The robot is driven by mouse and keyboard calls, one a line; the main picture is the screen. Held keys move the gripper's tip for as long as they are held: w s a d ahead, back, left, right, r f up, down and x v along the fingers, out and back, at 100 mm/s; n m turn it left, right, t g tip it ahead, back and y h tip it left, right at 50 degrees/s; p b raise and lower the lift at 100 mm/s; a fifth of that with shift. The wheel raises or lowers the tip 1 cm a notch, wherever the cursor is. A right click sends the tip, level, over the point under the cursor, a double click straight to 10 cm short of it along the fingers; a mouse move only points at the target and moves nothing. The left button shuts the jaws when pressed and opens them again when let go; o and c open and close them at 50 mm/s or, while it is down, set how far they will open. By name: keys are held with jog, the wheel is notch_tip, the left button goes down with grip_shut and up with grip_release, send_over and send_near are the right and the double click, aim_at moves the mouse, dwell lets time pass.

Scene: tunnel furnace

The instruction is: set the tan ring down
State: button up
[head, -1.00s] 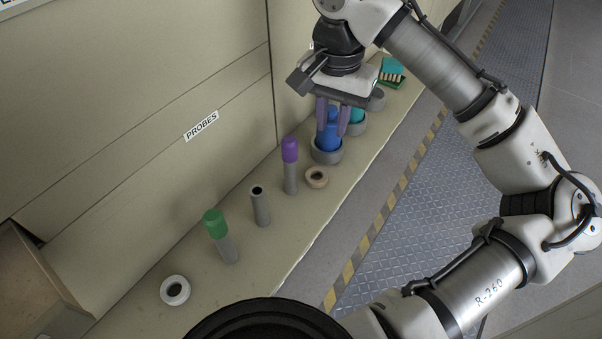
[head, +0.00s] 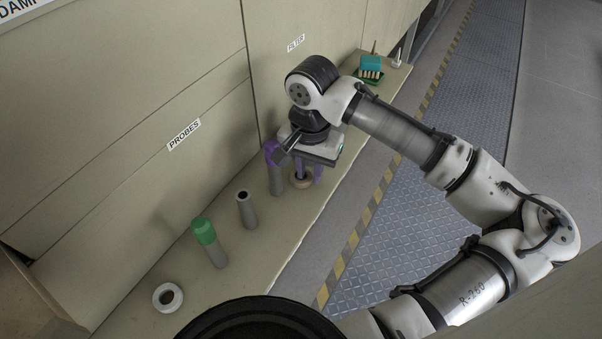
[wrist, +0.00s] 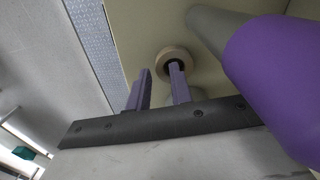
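The tan ring (head: 301,183) lies flat on the bench ledge, beside the foot of the purple-capped probe (head: 277,182). My gripper (head: 309,177) is just above the ring with its purple fingers pointing down. In the wrist view the fingers (wrist: 160,70) stand apart. One fingertip overlaps the hole of the ring (wrist: 164,54), and the other is outside its rim to the left. The ring's wall appears between the fingertips, but I cannot tell whether either touches it. The purple cap (wrist: 275,75) is close on the right in the wrist view.
A teal block (head: 371,64) sits at the far end. The cabinet wall is behind; the ledge's front edge is close.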

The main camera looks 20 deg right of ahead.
aim_at(309, 178)
jog(key=shift+f, duration=0.5)
grip_shut()
notch_tip(309, 178, up, 20)
jog(key=shift+b, duration=0.4)
